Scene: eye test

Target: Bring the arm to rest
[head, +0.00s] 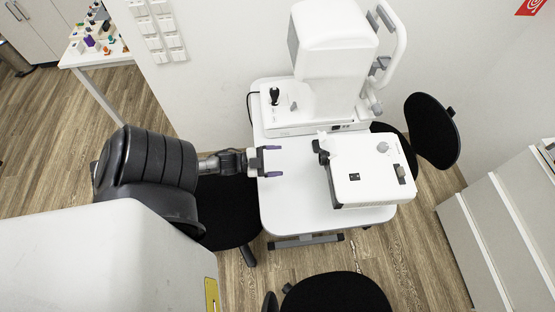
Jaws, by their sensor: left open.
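My left gripper (275,161) is open and empty. My left arm (150,160) comes in from the left, stretched out across a black chair. The white eye-test machine (335,50) with a black joystick stands at the back of the table. A flat white device (365,170) sits on the table to the right of the gripper, apart from it. My right gripper is not in view.
Black chairs stand left of the table (228,210), at its right (432,130) and in front (337,295). White cabinets (510,230) are at the right. A side table (98,57) with small bottles is at the back left. White holders (158,30) hang on the wall.

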